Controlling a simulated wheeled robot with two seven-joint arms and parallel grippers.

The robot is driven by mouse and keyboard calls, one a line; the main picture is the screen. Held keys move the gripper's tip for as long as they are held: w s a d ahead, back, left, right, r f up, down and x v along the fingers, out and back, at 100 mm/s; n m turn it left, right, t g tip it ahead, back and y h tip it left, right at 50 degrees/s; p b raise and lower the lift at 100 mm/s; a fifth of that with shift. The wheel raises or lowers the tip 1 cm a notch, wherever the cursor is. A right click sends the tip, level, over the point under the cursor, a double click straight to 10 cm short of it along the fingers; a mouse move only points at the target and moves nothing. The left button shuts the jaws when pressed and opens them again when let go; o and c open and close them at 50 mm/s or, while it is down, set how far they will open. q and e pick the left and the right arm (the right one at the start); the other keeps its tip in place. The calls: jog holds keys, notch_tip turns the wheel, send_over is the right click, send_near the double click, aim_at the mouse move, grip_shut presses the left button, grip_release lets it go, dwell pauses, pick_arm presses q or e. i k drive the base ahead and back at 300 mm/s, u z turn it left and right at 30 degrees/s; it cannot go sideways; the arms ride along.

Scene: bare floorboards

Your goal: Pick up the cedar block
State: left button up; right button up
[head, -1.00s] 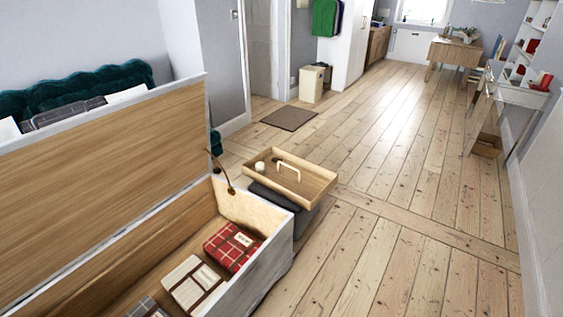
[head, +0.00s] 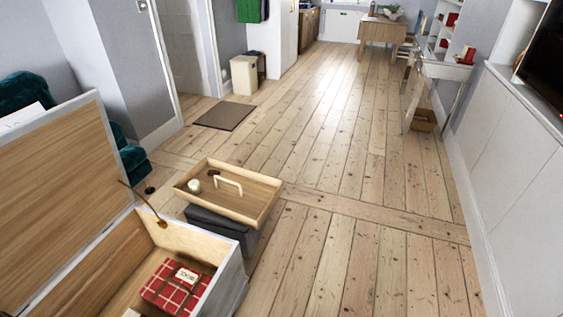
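I cannot make out a cedar block for certain. A shallow wooden tray (head: 258,215) with a pale handle (head: 229,184) sits on a dark grey box (head: 215,229). In the tray are a small off-white rounded thing (head: 194,185) and a small dark brown thing (head: 213,174), too small to identify. Left of it stands an open chest (head: 205,242) with its wooden lid (head: 60,190) raised. A red plaid bundle (head: 170,289) with a pale label lies inside. The chest's near part is cut off by the frame. Neither gripper is in view.
Bare floorboards (head: 340,150) lie clear to the right of the tray and beyond it. A brown mat (head: 224,116) lies farther off by a doorway. A white wall unit (head: 510,170) runs along the right side; a wooden table (head: 386,31) stands far back.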

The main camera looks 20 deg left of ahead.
aim_at(212, 172)
jog(key=z, duration=0.55)
jog(key=i, duration=2.4)
jog(key=u, duration=1.4)
jog(key=i, duration=0.7)
jog(key=u, duration=0.65)
